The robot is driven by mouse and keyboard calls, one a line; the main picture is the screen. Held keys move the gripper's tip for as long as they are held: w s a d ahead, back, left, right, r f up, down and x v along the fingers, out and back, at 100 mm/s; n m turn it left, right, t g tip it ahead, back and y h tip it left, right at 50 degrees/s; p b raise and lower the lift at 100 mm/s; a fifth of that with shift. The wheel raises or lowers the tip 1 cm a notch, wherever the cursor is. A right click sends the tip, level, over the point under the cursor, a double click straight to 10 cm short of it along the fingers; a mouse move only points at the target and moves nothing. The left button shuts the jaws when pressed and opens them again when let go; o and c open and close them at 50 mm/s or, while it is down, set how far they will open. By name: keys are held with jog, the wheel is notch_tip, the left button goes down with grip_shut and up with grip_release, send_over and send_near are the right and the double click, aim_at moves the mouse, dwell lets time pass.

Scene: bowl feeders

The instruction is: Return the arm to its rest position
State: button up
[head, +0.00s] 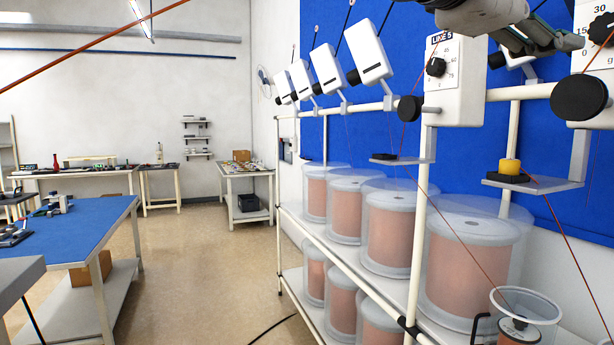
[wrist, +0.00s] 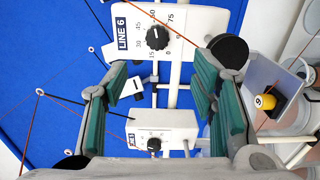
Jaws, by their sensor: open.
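My gripper (head: 550,40) is at the top right of the head view, raised in front of the blue wall panel and close to the dial units. Its arm enters from the top edge. In the wrist view my gripper (wrist: 160,72) has its two green-padded fingers spread wide, with nothing held between them. Beyond the fingers is the white LINE 6 dial panel (wrist: 185,20) with a black knob. A smaller white unit with a dial (wrist: 165,125) shows lower between the fingers. I see no contact with either.
A LINE 5 panel (head: 455,95) and a large black knob (head: 579,97) stand near the gripper. A yellow cylinder (head: 510,167) sits on a small shelf (head: 545,185). Thin orange strands cross the rack of spools (head: 390,240). Open floor (head: 210,270) lies left, beside a blue-topped table (head: 75,235).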

jog(key=s+d+f+g+y+p, duration=0.1)
jog(key=s+f+y, duration=0.3)
jog(key=f, duration=0.8)
jog(key=s+d+f+y+p, duration=0.1)
jog(key=f+y, duration=0.4)
jog(key=f, duration=0.8)
jog(key=s+a+f+m+y, duration=0.1)
jog(key=s+a+f+y, duration=0.1)
jog(key=f, duration=0.2)
jog(key=s+a+f+m+y, duration=0.2)
jog(key=a+f+y, duration=0.1)
jog(key=f, duration=0.2)
jog(key=s+a+f+m+y+p, duration=0.1)
jog(key=s+a+f+y, duration=0.1)
jog(key=f, duration=0.3)
jog(key=shift+s+a+g+y, duration=0.3)
jog(key=shift+a+g, duration=0.1)
jog(key=shift+a, duration=0.15)
